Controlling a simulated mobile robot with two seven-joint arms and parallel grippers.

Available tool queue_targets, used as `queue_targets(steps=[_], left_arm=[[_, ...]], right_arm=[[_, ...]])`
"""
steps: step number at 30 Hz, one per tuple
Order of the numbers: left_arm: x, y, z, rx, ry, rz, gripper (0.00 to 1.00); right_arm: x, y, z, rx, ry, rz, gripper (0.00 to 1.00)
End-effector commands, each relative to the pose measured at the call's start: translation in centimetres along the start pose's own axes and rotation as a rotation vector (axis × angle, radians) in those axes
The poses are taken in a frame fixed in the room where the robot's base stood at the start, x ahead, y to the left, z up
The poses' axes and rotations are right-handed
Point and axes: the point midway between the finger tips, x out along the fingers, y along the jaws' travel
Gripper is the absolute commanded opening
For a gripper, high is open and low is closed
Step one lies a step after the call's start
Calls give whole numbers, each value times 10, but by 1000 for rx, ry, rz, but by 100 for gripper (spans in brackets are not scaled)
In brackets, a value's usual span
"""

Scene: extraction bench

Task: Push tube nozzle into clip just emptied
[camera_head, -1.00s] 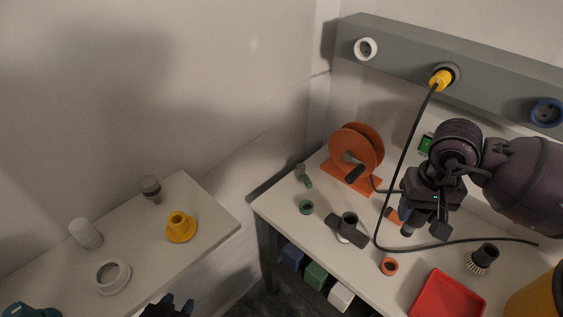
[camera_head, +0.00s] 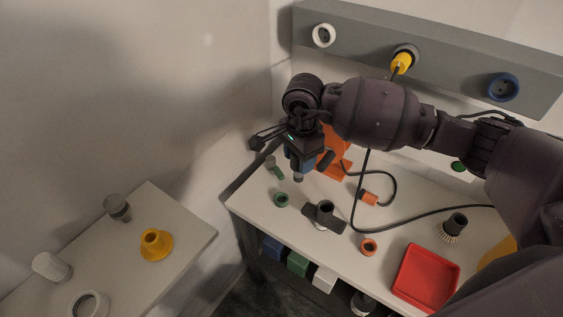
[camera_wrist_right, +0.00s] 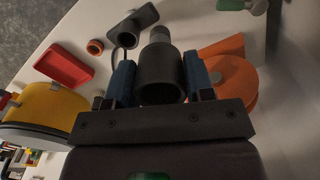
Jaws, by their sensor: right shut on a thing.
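My right gripper (camera_head: 303,165) is above the bench, in front of the orange reel, pointing down. It is shut on a dark grey cylindrical nozzle. In the right wrist view the nozzle (camera_wrist_right: 160,75) sits between the blue fingers, with its narrower, lighter grey end pointing away from the gripper. In the head view only its grey tip (camera_head: 298,178) shows below the fingers. A dark fitting (camera_head: 338,222) with an upright collar lies on the bench to the right of the gripper, apart from the nozzle. I cannot tell which thing is the emptied clip. My left gripper is not in view.
A green ring (camera_head: 281,200) and an orange ring (camera_head: 369,247) lie on the bench. A red tray (camera_head: 425,282) and a brush (camera_head: 454,226) are at the right. The orange reel (camera_head: 334,166) is partly hidden.

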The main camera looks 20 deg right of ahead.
Motion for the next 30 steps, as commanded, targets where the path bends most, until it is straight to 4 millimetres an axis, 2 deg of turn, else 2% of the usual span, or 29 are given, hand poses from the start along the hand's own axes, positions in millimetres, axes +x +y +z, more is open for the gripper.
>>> queue_targets(steps=[9, 22, 30], left_arm=[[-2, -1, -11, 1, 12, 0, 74], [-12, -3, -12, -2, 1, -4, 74], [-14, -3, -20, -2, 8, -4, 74]], right_arm=[[11, -19, 1, 611, -1, 1, 20], [30, -40, 2, 1441, 1, 1, 20], [43, -49, 3, 1934, 0, 2, 20]])
